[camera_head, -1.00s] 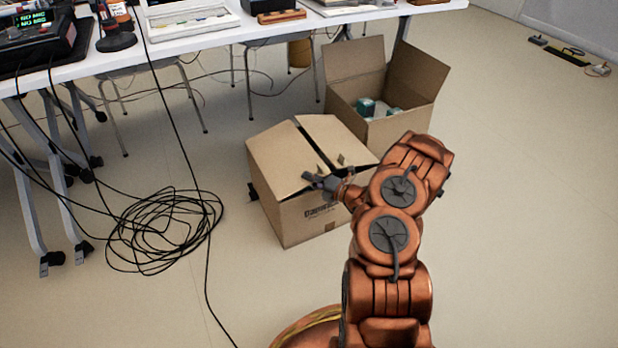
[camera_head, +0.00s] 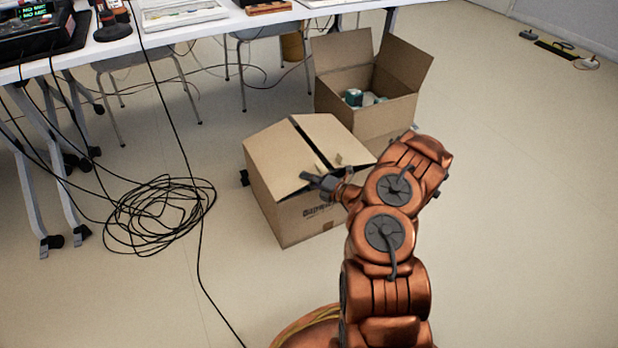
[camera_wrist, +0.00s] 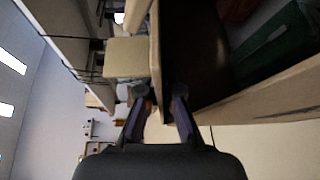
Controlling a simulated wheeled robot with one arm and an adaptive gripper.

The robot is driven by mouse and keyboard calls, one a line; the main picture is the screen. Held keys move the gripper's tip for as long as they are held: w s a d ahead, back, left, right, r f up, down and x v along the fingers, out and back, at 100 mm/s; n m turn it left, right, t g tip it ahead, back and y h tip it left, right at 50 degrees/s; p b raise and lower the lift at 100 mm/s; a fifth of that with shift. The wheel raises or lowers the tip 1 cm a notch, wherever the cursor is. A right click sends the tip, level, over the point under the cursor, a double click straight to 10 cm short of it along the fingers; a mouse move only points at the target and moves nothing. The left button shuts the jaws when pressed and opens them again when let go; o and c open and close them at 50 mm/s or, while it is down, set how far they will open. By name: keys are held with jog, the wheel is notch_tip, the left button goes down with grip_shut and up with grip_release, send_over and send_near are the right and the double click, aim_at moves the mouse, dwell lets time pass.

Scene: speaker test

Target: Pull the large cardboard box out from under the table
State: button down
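The large cardboard box (camera_head: 285,195) stands on the floor in front of the white table (camera_head: 150,38), with its top flaps partly folded in and a dark gap between them. My gripper (camera_head: 320,184) is at its near right upper edge. In the wrist view my gripper (camera_wrist: 159,98) has one finger on each side of a cardboard panel (camera_wrist: 155,55) of the box, fingers somewhat apart. The box's dark inside shows there, with something green. The exact finger contact is hard to see.
A second, open cardboard box (camera_head: 375,125) with small items stands close behind. A tangled black cable coil (camera_head: 155,215) lies left, with a cable running forward past the box. Chairs (camera_head: 130,75) and wheeled table legs stand behind and left.

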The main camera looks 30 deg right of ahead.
jog(key=shift+s+a, duration=0.1)
jog(key=shift+s, duration=0.2)
jog(key=c, duration=1.2)
grip_release()
jog(key=shift+c, duration=0.2)
jog(key=v, duration=1.2)
